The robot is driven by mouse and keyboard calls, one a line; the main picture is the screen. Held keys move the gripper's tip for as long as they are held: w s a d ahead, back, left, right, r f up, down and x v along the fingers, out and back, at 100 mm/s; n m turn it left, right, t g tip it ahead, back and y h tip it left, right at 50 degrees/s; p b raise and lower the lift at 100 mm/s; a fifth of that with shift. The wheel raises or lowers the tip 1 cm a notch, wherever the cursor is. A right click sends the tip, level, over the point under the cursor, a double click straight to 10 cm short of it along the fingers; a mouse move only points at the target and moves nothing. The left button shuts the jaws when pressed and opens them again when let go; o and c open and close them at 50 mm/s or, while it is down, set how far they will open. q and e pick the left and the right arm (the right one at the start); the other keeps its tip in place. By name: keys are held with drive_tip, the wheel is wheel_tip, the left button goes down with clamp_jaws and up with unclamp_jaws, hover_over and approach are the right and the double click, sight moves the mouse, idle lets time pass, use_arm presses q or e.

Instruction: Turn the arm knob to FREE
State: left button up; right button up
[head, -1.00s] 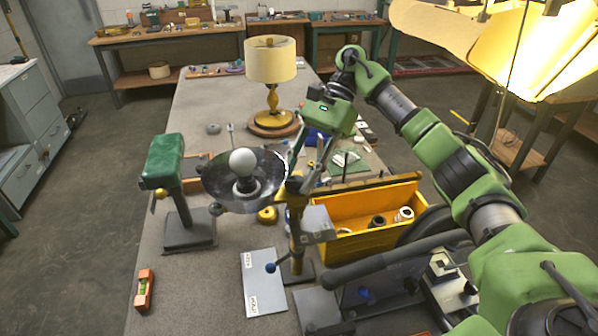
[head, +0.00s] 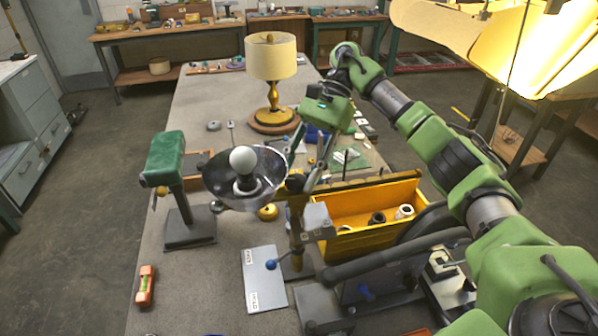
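A blue ball knob (head: 271,265) sits over a pale plate (head: 264,292) in the head view. The plate has a FREE label at its upper end and a HOLD label at its lower end; the knob lies between them, nearer FREE. A brass-coloured post (head: 296,228) stands just right of the plate. A shiny dish with a white bulb (head: 243,160) is left of the post top. My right gripper (head: 300,175) reaches down at the post top beside the dish, well above the knob. Its fingertips partly merge with dark parts there, so its grip is unclear. My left gripper is not visible.
A yellow bin (head: 375,238) with small parts is right of the post. A green-headed stand (head: 188,230) is at left, a shaded lamp (head: 271,65) farther back. An orange level (head: 145,287) lies near the left edge.

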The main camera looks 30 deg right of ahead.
drive_tip(key=shift+d+r, duration=0.1)
drive_tip(key=v, duration=0.7)
idle(0.5)
drive_tip(key=shift+w+d+r, duration=0.1)
